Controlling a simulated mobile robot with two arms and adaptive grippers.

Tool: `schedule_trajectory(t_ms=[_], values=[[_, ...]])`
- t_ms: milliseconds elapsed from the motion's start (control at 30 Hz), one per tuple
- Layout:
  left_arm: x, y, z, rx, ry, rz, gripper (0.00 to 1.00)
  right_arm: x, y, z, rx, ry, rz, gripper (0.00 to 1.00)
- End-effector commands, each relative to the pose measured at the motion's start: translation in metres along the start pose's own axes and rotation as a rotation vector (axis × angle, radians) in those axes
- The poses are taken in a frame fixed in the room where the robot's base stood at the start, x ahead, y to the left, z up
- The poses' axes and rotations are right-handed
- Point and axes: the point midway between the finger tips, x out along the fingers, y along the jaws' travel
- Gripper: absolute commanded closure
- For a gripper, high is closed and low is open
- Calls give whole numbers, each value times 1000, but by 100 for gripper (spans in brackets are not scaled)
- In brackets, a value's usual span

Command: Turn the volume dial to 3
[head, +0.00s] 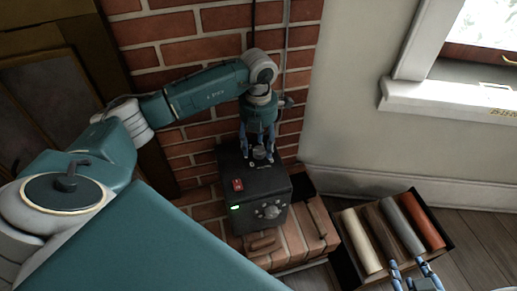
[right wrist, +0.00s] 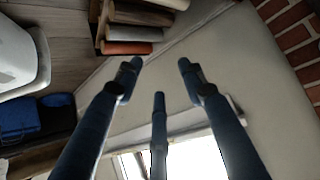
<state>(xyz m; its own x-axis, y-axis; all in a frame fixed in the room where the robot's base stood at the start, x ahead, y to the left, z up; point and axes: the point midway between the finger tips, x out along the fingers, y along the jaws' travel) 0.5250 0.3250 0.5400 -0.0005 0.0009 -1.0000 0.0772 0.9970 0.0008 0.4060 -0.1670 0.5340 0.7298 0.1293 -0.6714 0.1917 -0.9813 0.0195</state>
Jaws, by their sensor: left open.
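A black box (head: 240,199) stands on the brick hearth. Its front has a round grey dial (head: 270,211) with light marks around it; the numbers are too small to read. A small grey knob (head: 259,153) is on its top, beside a red switch (head: 238,185). Which of the two is the volume dial I cannot tell. My left gripper (head: 257,158) points down over the top, open, its fingers on either side of the top knob; contact is unclear. My right gripper (head: 410,266) is open at the bottom edge; the right wrist view shows its spread fingers (right wrist: 160,78) empty.
A dark crate (head: 343,255) with several coloured rolls stands right of the hearth (head: 300,249), close to my right gripper. A dark-headed tool (head: 318,219) and a small brown block (head: 263,243) lie beside the box. A brick wall rises behind; a window sill (head: 440,100) is at right.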

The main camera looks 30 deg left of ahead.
Motion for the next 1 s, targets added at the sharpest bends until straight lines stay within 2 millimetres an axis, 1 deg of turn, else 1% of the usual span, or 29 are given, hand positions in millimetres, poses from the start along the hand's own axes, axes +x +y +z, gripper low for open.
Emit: schedule_trajectory(t_ms=[33,200,467,500,667,700,733,1000], values=[[5,0,0,0,0,0,50,2,-1,-5,0,22,-1,60],[12,0,0,1,0,-1,50,2,-2,-17,-1,68,-4,60],[12,0,0,1,-1,-1,50,2,-2,-19,-1,75,-4,60],[12,0,0,1,-1,-1,52,2,-2,-19,-1,75,-4,60],[12,-1,0,1,0,-1,83,2,-2,-19,-1,74,-4,60],[12,-1,0,1,0,-1,91,2,-2,-19,-1,74,-4,60],[12,-1,0,2,1,-2,94,2,-2,-19,-1,74,-4,60],[13,-1,-2,8,5,-2,94,2,-2,-18,-1,73,-3,60]])
